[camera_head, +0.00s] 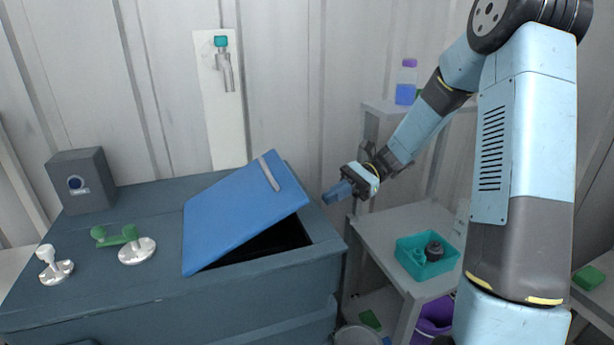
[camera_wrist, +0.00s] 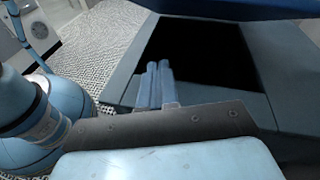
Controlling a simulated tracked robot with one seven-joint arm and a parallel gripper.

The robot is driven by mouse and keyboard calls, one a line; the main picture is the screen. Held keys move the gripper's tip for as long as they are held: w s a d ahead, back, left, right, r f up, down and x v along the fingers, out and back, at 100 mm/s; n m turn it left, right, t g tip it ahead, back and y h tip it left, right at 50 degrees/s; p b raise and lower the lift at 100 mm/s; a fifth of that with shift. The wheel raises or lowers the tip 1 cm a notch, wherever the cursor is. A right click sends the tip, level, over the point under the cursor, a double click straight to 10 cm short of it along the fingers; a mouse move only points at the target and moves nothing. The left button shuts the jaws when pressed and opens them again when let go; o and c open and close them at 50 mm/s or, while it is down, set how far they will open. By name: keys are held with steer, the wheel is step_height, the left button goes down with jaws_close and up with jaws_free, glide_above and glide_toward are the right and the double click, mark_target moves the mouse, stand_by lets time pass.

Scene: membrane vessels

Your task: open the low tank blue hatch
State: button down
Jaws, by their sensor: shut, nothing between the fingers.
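The blue hatch (camera_head: 240,212) of the low dark tank (camera_head: 110,298) stands tilted in the camera_head view, hinged along its left side. Its right side is raised and a dark opening (camera_head: 272,242) shows beneath it. A grey handle bar (camera_head: 269,174) sits near its upper right edge. My gripper (camera_head: 337,193) is just right of the raised hatch, apart from it, shut and empty. In the wrist view my gripper's fingers (camera_wrist: 157,68) are together in front of the dark opening (camera_wrist: 205,55), and the hatch's blue underside (camera_wrist: 225,8) shows at the top.
White and green valve fittings (camera_head: 130,247) and a grey box (camera_head: 82,181) stand on the tank top at left. At right, a shelf (camera_head: 385,232) holds a teal tray (camera_head: 428,268). A bottle (camera_head: 406,82) stands on the upper shelf behind my arm.

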steer(key=w+d+f+m+t+y, duration=0.1)
steer(key=w+d+f+m+y, duration=0.25)
steer(key=w+y, duration=0.4)
steer(key=shift+m, duration=0.45)
steer(key=x, duration=0.7)
steer(key=f+x, duration=0.1)
steer(key=x, duration=0.2)
steer(key=shift+w+a+r, duration=0.15)
steer(key=shift+a, duration=0.3)
steer(key=shift+a+r, duration=0.2)
steer(key=shift+r, duration=0.35)
steer(key=shift+a+r, duration=0.2)
steer(key=shift+r, duration=0.35)
steer(key=shift+s+a+r, duration=0.2)
steer(key=shift+a+r, duration=0.1)
steer(key=shift+r, duration=0.4)
